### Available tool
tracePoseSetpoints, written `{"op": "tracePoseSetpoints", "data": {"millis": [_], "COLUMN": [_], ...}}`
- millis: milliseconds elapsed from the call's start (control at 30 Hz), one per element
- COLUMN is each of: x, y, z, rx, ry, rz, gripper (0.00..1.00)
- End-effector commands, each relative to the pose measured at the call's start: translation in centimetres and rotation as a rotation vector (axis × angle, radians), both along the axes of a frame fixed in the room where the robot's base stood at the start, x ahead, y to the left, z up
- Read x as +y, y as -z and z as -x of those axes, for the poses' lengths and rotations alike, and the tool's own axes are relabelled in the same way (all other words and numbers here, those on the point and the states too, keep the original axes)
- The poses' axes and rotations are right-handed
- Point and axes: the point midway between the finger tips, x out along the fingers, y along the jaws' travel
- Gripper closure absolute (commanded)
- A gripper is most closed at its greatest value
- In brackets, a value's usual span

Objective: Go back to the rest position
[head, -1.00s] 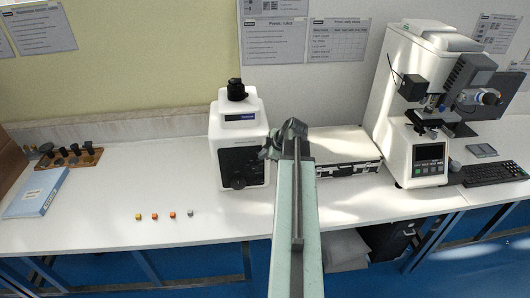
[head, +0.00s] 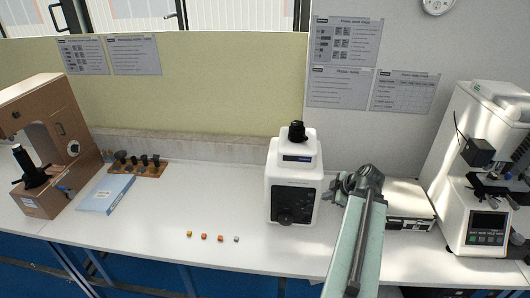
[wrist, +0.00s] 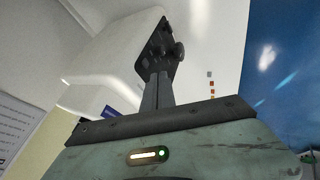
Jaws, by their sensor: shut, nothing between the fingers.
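My gripper (head: 360,180) is at the end of my pale green arm in the head view. It is raised over the bench, just right of the white machine with a black front (head: 293,190). In the wrist view my gripper (wrist: 157,78) shows as narrow grey fingers close together, shut and empty. The white machine (wrist: 115,60) fills much of the wrist view beyond the fingers; I cannot tell the gap between them.
Several small cubes (head: 204,237) lie in a row near the bench's front edge. A white case (head: 410,207) and a white tester (head: 475,170) stand right. A blue-white folder (head: 105,194), a wooden rack (head: 143,168) and a brown tester (head: 50,130) stand left.

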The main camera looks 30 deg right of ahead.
Motion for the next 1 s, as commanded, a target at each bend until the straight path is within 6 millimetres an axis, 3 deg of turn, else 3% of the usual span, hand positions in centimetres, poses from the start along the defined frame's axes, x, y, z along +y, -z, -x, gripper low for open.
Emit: {"op": "tracePoseSetpoints", "data": {"millis": [133,233,367,400,533,700,800,900,1000], "x": [0.9,4.6,13.6,16.8,27.4,40.0,45.4,47.8,47.2], "y": [0.3,1.3,3.3,4.1,6.8,10.5,12.4,13.4,13.7], "z": [-0.9,-4.3,-10.6,-12.2,-15.4,-15.6,-14.2,-12.7,-11.4], "rx": [0.000,0.000,0.006,0.016,0.086,0.263,0.391,0.495,0.565], "ry": [-0.020,-0.101,-0.281,-0.343,-0.501,-0.503,-0.386,-0.185,0.076], "rz": [-0.001,0.000,0.004,0.012,0.012,-0.052,-0.086,-0.112,-0.140], "gripper": [1.00,1.00,1.00,1.00,1.00,1.00,1.00,1.00,1.00]}}
